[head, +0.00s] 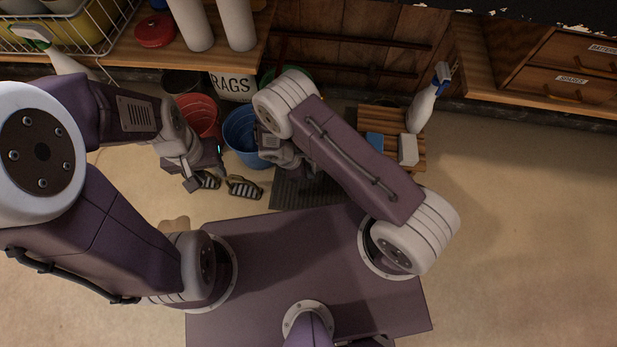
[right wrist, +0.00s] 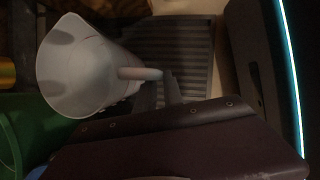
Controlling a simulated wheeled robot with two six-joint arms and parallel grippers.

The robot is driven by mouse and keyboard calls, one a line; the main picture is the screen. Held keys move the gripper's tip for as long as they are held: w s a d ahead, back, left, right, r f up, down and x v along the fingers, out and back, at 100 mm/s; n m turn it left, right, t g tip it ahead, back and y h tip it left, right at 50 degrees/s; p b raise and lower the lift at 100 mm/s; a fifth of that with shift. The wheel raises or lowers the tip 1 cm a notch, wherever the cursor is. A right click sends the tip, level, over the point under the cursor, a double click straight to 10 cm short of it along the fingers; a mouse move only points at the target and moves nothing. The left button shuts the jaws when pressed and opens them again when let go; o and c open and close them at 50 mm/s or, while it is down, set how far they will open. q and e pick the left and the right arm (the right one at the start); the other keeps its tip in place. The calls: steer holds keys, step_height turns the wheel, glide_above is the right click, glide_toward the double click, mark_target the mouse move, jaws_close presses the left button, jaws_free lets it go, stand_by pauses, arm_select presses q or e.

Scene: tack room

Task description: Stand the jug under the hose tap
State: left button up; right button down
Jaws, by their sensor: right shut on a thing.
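The pale jug (right wrist: 85,75) shows in the right wrist view, with its wide mouth towards the picture's left. My right gripper (right wrist: 162,92) is shut on its handle (right wrist: 140,73). In the head view my right arm hides the jug, and only part of the right wrist shows (head: 283,150). My left gripper (head: 190,180) hangs away from the jug, above the floor near a pair of striped sandals; its jaw gap is unclear. I cannot make out the hose tap in either view.
A dark ribbed mat (head: 290,192) lies on the floor below my right arm; it also shows in the right wrist view (right wrist: 180,45). Red (head: 198,115) and blue (head: 240,128) buckets stand left of it. A slatted wooden stand (head: 385,122) holds a spray bottle (head: 424,105). Floor at right is clear.

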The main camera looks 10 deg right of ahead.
steer(key=f+b, duration=0.1)
steer(key=f, duration=0.1)
steer(key=f+b, duration=0.2)
steer(key=shift+w+f+b, duration=0.2)
steer(key=shift+f+b, duration=0.05)
steer(key=shift+b, duration=0.05)
steer(key=c, duration=1.5)
jaws_free()
steer(key=shift+a, duration=0.1)
steer(key=shift+o, duration=0.2)
steer(key=p+v, duration=0.8)
steer(key=v, duration=0.4)
steer(key=shift+r+p, duration=0.25)
steer(key=shift+p, duration=0.15)
